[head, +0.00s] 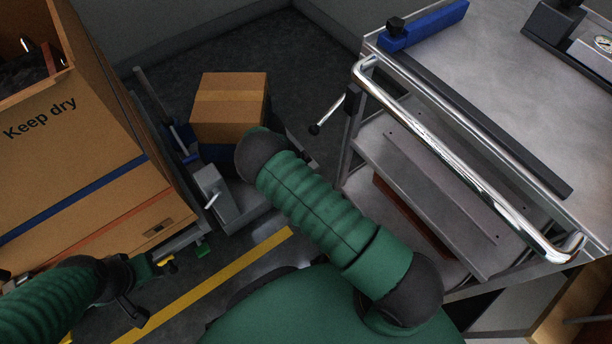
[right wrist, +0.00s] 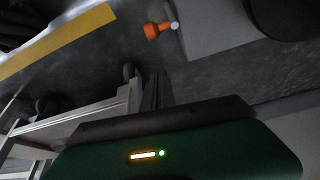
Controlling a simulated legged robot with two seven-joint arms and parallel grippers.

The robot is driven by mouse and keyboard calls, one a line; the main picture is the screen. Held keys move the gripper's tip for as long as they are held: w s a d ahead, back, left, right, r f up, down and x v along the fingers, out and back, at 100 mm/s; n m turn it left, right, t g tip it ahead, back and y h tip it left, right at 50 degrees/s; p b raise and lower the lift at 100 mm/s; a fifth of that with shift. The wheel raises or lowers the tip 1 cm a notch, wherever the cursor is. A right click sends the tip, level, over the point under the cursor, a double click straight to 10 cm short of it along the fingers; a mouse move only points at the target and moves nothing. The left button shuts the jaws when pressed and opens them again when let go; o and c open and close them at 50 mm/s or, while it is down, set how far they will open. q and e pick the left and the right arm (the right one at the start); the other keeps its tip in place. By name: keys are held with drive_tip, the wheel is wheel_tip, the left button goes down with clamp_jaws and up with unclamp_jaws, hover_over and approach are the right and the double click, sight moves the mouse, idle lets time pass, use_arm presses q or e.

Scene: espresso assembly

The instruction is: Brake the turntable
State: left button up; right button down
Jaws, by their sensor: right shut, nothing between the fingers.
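I cannot single out the turntable or its brake for certain. In the head view, a low grey metal unit (head: 215,195) with a small pale lever stands beside a taped cardboard box (head: 228,108). In the right wrist view, an orange fitting with a pale round end (right wrist: 158,30) is beside a grey plate (right wrist: 215,25). My right gripper (right wrist: 153,92) shows in the right wrist view as dark fingers beyond its green housing; it is shut and empty, apart from the orange fitting. In the head view my right arm hides it. My left gripper (head: 132,300) is low at left; its jaws are unclear.
A large "Keep dry" cardboard crate (head: 95,150) stands on the left. A metal trolley with a chrome handrail (head: 450,150) is on the right, with a black-knobbed lever (head: 326,115) beside it. A yellow floor line (head: 200,290) crosses the dark floor.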

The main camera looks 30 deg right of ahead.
wheel_tip(320, 180, down, 8)
drive_tip(key=b, duration=0.6)
drive_tip(key=shift+a, duration=0.35)
drive_tip(key=shift+a, duration=0.1)
